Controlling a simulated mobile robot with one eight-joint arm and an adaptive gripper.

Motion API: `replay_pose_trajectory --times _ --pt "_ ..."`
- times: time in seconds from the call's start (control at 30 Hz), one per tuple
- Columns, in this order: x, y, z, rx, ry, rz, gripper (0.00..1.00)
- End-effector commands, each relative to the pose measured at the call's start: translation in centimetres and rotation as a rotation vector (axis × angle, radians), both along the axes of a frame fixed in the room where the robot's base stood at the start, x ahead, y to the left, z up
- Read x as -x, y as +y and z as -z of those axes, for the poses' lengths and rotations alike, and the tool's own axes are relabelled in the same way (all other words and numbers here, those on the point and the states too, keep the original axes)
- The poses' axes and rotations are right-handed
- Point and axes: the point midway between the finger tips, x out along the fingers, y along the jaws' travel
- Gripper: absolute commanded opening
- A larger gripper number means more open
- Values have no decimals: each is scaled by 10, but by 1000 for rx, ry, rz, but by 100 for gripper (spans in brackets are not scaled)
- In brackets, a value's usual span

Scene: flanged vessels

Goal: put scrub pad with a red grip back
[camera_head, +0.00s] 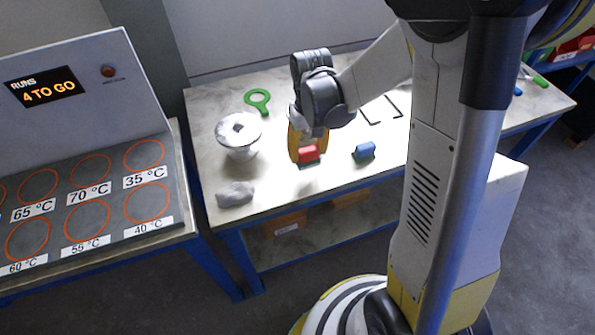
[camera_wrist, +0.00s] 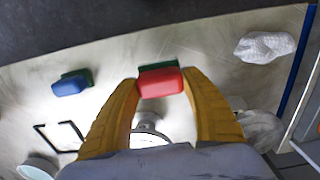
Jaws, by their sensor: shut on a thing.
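The scrub pad with a red grip (camera_head: 308,154) is at my gripper (camera_head: 306,148) over the middle of the table. In the wrist view, the red grip (camera_wrist: 161,83) sits between the two yellow fingertips of my gripper (camera_wrist: 160,88), with a green pad edge behind it. My gripper is shut on this pad. I cannot tell for sure whether the pad touches the table. A black rectangular outline (camera_head: 381,109) lies on the table to the right; it also shows in the wrist view (camera_wrist: 60,137).
A blue-gripped scrub pad (camera_head: 364,151) lies right of my gripper. A panel with orange circles (camera_head: 88,221) stands further left.

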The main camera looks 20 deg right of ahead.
Motion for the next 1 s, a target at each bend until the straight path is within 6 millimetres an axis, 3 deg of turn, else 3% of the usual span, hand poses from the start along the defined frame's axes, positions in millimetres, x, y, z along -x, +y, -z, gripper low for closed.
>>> replay_pose_trajectory --times 0.1,0.2,0.33,0.57,0.93,0.97,1.0 --pt "-1 21 14 0 0 -2 21" --pt "-2 29 18 0 0 0 21" --pt "-2 32 26 0 0 2 21" --pt "-2 31 59 0 0 2 21" --pt "-2 31 63 0 0 2 21" --pt "-2 31 63 0 0 2 57" --pt "-2 31 62 0 0 2 69"
